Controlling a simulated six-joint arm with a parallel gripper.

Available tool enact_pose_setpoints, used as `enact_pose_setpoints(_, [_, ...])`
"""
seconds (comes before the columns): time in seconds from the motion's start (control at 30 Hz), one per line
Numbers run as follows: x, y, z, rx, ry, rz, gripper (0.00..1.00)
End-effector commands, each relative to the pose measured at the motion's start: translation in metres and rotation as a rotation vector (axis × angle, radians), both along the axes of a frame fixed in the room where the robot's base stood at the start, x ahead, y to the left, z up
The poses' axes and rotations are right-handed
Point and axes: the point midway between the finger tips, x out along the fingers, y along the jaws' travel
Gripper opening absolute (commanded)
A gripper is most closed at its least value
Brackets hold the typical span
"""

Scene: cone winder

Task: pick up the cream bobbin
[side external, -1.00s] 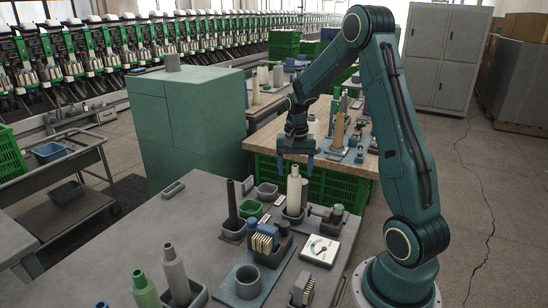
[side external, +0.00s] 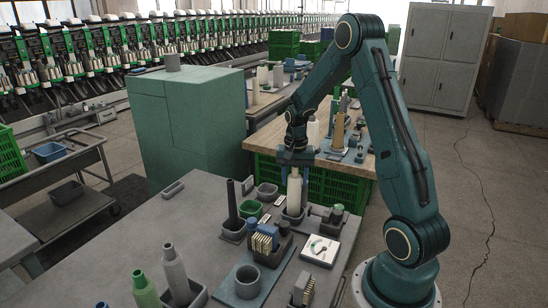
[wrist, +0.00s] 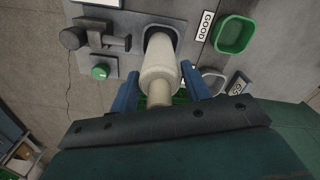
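The cream bobbin (side external: 293,197) stands upright in a small grey holder (side external: 292,216) on the grey table. It also shows in the wrist view (wrist: 160,68), its top pointing towards my gripper. My gripper (side external: 294,180) is above it, pointing down, with its two blue fingers on either side of the bobbin's upper part. In the wrist view the fingers (wrist: 160,92) are open, with some gap between each finger and the bobbin. The bobbin's very top is hidden behind the gripper in the side view.
A green-knobbed device (side external: 333,216) stands close right of the bobbin. A dark upright tube (side external: 232,204), a green bin (side external: 250,209) and a grey bin (side external: 267,192) are to its left. A green crate (side external: 330,187) stands behind.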

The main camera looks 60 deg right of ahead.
Motion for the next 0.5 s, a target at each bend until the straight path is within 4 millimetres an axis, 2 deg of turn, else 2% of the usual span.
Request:
enact_pose_setpoints(0.03, [0.0000,-0.0001,0.0001,0.000,0.000,0.000,0.37])
enact_pose_setpoints(0.1, [0.0000,-0.0001,0.0002,0.000,0.000,0.000,0.23])
enact_pose_setpoints(0.5, [0.0005,-0.0004,0.0036,-0.001,-0.002,0.000,0.23])
